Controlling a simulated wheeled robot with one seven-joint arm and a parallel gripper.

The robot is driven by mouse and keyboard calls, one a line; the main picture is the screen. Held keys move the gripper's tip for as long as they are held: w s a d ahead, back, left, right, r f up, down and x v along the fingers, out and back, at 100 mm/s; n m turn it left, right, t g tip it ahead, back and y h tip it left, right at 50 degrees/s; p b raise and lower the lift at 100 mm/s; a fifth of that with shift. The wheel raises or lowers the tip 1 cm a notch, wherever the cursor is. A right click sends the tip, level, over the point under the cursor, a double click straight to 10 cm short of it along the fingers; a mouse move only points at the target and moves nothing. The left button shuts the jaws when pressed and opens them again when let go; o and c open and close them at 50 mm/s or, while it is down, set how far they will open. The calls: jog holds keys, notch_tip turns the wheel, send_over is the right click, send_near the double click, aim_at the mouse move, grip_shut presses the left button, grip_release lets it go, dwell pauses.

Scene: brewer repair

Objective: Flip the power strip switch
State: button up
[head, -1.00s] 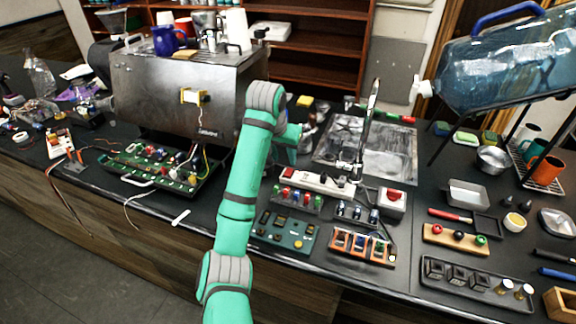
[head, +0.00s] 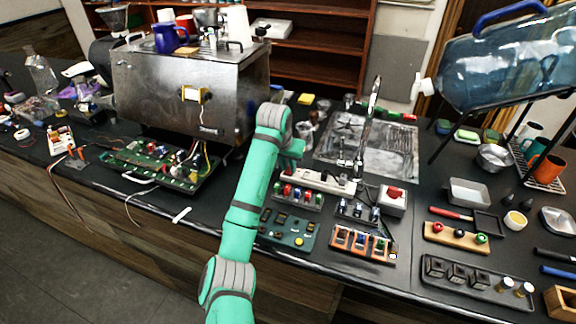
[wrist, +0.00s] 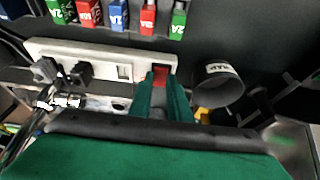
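The power strip (head: 318,181) is a long white bar on the dark counter, behind the colored blocks. In the wrist view, the white strip (wrist: 98,59) runs across the upper part, with dark plugs at its left and a red switch (wrist: 161,73) at its right end. My gripper (wrist: 162,80) has its green fingertips at the red switch and partly covers it. The fingers look close together with nothing held; whether they touch the switch cannot be told. In the head view, my gripper is mostly hidden behind my arm, near the strip's left end.
A row of labeled colored blocks (wrist: 118,15) lies along the strip. A dark cylinder (wrist: 219,84) stands close beside my fingers. The metal brewer (head: 190,95) is left of my arm, the sink (head: 370,145) behind the strip. A box with a red button (head: 393,201) is at the strip's right.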

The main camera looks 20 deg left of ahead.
grip_shut()
jog(key=shift+w+r+g, duration=0.1)
jog(key=shift+w+g, duration=0.1)
jog(key=shift+g, duration=0.5)
jog(key=shift+w+g, duration=0.2)
jog(key=shift+g, duration=0.5)
jog(key=o, duration=0.7)
grip_release()
jog(key=shift+c, duration=0.2)
